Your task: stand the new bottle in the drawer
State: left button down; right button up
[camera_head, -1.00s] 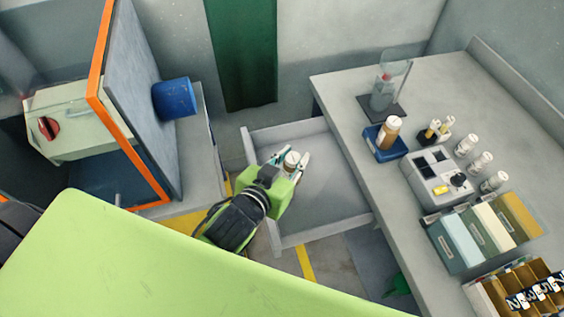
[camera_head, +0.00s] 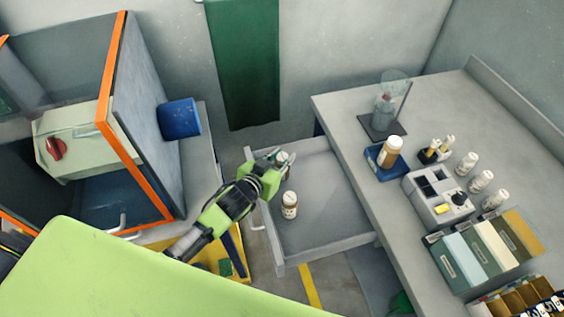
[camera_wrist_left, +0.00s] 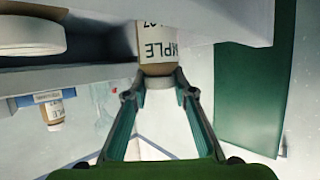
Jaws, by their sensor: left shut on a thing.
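My left gripper (camera_head: 279,160) is shut on a small white-capped bottle (camera_head: 282,157) at the drawer's back left corner. In the left wrist view, the fingertips clasp this brown bottle (camera_wrist_left: 158,45), whose white label ends in "PLE". I cannot tell whether its base touches the drawer floor. The open drawer (camera_head: 340,244) extends left from under the counter. A second white-capped bottle (camera_head: 290,205) stands upright in it, in front of the held one. My right gripper is not in view.
On the counter (camera_head: 350,112), a brown bottle (camera_head: 390,152) stands in a blue tray, near a grey device (camera_head: 436,201) and several white-capped bottles. An orange-edged panel (camera_head: 140,170) stands left of the drawer. The drawer's right part is clear.

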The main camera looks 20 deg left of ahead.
aim_at(277, 168)
pick_arm(q)
jog(key=shift+w+a+f, duration=0.2)
jog(key=shift+w+f, duration=0.1)
jog(key=shift+f, duration=0.15)
notch_tip(277, 168, down, 2)
jog(key=shift+f+p, duration=0.1)
jog(key=shift+p, duration=0.2)
jog(key=shift+f, duration=0.45)
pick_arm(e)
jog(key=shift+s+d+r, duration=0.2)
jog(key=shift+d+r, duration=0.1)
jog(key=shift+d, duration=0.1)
pick_arm(q)
jog(key=shift+f, duration=0.15)
jog(key=c, duration=1.7)
grip_release()
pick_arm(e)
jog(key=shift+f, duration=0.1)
